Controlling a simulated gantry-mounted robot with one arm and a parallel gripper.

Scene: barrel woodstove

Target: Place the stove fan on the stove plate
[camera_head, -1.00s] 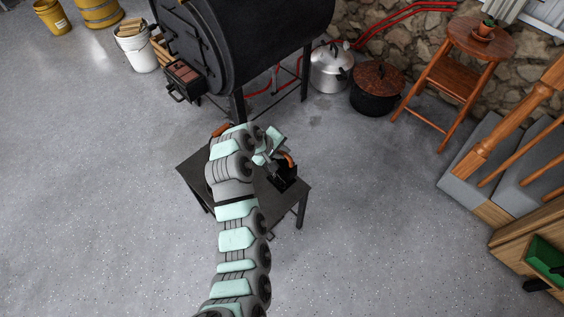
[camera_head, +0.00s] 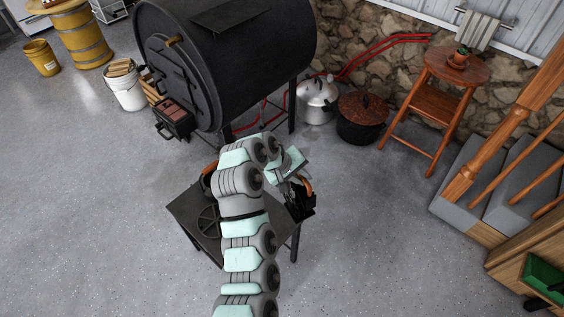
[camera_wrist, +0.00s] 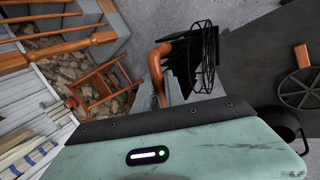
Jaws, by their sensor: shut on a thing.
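The stove fan (camera_head: 302,203) is black with an orange-brown curved handle. My gripper (camera_head: 290,180) is shut on it near the handle, at the right edge of the low dark table (camera_head: 183,209). In the wrist view the fan (camera_wrist: 208,58) shows its round wire guard and black body, with the orange handle (camera_wrist: 156,68) beside it.
A dark spoked round piece (camera_head: 208,221) and a dark vessel (camera_head: 207,181) with an orange handle are on the table, partly behind my arm. A silver pot (camera_head: 316,103) and a rust-lidded pot (camera_head: 361,118) stand right of the stove. Open floor lies left.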

